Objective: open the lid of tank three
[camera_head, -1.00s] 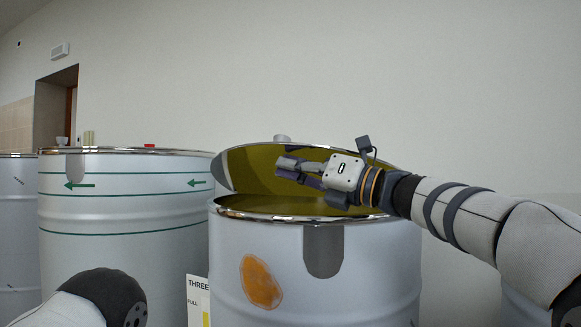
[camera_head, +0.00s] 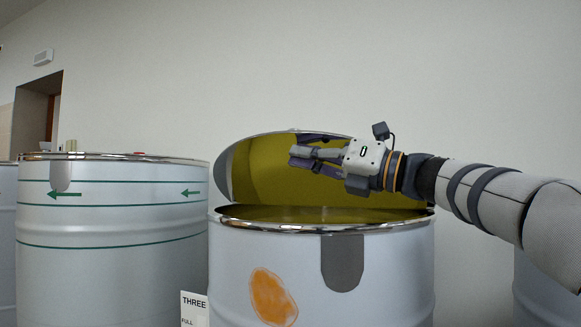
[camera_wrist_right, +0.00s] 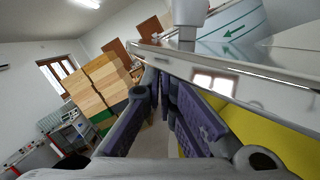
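Tank three (camera_head: 232,275) is a white drum with a shiny rim, an orange stain and a grey tab on its front. Its lid (camera_head: 265,170) is tilted up, showing an olive-yellow underside, with a gap above the front rim. My right gripper (camera_head: 296,157) reaches in from the right in front of the underside. In the right wrist view, the purple fingers (camera_wrist_right: 160,88) are apart with nothing between them, below the lid's edge (camera_wrist_right: 235,85). Whether a finger touches the lid is unclear. My left gripper is out of view.
A label reading THREE and FULL (camera_head: 194,309) stands at the tank's lower left. A white tank with green lines and arrows (camera_head: 110,215) stands close on the left. A plain wall (camera_head: 400,70) is behind. The right wrist view shows stacked wooden boxes (camera_wrist_right: 100,88).

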